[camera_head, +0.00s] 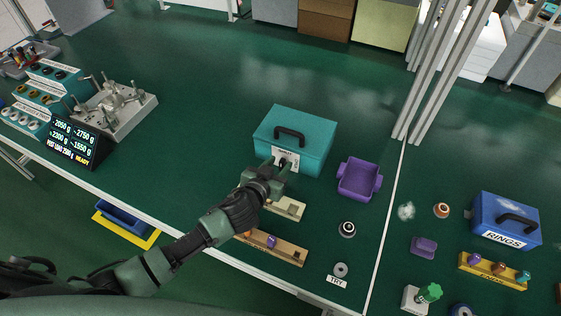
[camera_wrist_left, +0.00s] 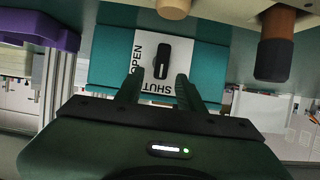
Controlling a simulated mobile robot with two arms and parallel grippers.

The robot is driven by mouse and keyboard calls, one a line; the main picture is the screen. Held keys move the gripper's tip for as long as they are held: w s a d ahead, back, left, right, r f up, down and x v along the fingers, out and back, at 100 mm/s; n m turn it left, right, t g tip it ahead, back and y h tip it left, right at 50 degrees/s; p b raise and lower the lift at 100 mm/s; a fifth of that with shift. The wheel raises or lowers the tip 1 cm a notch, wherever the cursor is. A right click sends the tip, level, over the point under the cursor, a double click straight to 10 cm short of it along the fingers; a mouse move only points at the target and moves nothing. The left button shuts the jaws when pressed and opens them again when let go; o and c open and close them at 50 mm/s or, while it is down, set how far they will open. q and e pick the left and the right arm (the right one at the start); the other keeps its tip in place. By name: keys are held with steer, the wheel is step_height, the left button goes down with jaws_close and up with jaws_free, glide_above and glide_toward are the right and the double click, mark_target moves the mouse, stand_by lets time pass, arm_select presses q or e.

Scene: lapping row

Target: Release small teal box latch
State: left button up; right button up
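The small teal box (camera_head: 310,131) stands on the green bench with a black carry handle on its lid. Its front bears a white label (camera_head: 279,153). In the left wrist view, the teal box (camera_wrist_left: 105,62) shows this label with the words OPEN and SHUT. A black latch (camera_wrist_left: 160,59) sits on the label, its long side pointing toward SHUT. My left gripper (camera_head: 284,166) is in front of the label. In the left wrist view its fingers (camera_wrist_left: 157,88) are apart, empty, spread to either side of the latch's line and short of it. My right gripper is not in view.
A purple bin (camera_head: 358,180) stands right of the teal box. Wooden peg racks (camera_head: 281,248) lie below my left gripper. A blue RINGS box (camera_head: 505,222) is farther right. A metal fixture (camera_head: 118,108) and black display (camera_head: 77,144) are at left. The bench behind the box is clear.

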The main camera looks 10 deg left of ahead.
arm_select(q)
steer(key=shift+w+d+f, duration=0.15)
steer(key=shift+w+f, duration=0.05)
steer(key=shift+w, duration=0.35)
jaws_close()
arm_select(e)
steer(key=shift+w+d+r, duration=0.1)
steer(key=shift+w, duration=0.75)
